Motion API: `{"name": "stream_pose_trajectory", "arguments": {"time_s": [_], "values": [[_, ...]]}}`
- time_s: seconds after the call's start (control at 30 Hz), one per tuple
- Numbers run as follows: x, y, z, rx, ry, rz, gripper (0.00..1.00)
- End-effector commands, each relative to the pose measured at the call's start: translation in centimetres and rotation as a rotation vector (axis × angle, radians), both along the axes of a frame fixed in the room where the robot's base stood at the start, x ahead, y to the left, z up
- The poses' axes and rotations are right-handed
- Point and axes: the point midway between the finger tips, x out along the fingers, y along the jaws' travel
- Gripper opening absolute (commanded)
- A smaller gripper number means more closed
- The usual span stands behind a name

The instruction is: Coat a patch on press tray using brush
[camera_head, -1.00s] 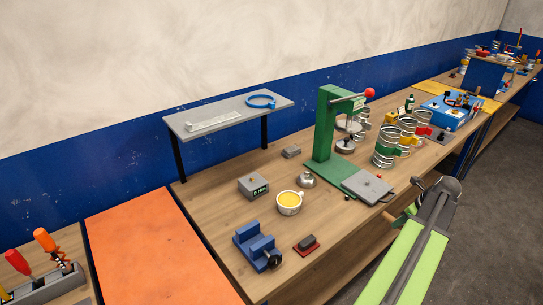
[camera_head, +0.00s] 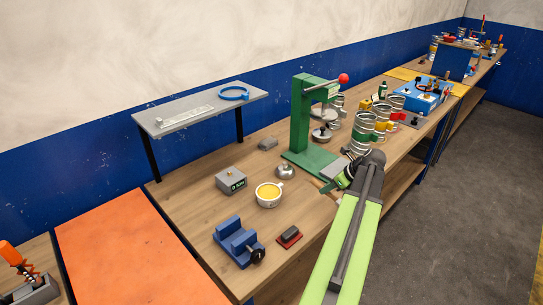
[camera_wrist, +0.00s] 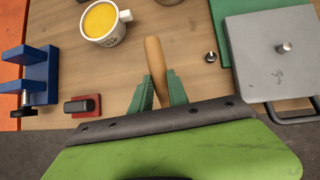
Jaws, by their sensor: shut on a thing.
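My gripper (camera_wrist: 161,90) is shut on a light wooden handle (camera_wrist: 155,60), which I take to be the brush. The handle points up the wrist view, and no bristles show. The press tray, a grey plate with a round knob (camera_wrist: 272,55), lies to the right of the gripper in the wrist view, apart from the handle. In the head view my arm covers much of the tray (camera_head: 333,171). A white cup of yellow liquid (camera_head: 268,194) stands left of the gripper; it also shows in the wrist view (camera_wrist: 103,38).
The green press (camera_head: 302,120) rises behind the tray. A blue vise (camera_head: 236,243) and a small red-based block (camera_head: 289,237) sit near the front edge. A grey box (camera_head: 231,180) and a metal weight (camera_head: 285,171) stand behind the cup. Several metal ducts (camera_head: 363,132) stand to the right.

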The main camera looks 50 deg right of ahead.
Motion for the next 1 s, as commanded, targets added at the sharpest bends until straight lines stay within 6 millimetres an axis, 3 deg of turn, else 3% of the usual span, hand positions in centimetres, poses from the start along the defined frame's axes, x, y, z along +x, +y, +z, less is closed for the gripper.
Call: {"name": "stream_pose_trajectory", "arguments": {"time_s": [0.07, 0.2, 0.3, 0.4, 0.5, 0.67, 0.87, 1.0], "values": [[4.0, 1.5, -0.1, 0.038, -0.134, 0.007, 0.0], [11.1, 4.7, 3.2, 0.126, -0.443, -0.002, 0.0], [15.1, 7.0, 6.5, 0.187, -0.668, -0.012, 0.0], [17.8, 8.7, 9.4, 0.233, -0.85, -0.019, 0.0], [19.1, 9.5, 11.5, 0.261, -0.963, -0.021, 0.0], [19.6, 9.9, 12.8, 0.276, -1.02, -0.022, 0.0], [19.5, 9.8, 12.2, 0.274, -1.018, -0.021, 0.0], [19.5, 9.8, 10.8, 0.274, -1.018, -0.021, 0.0]]}}
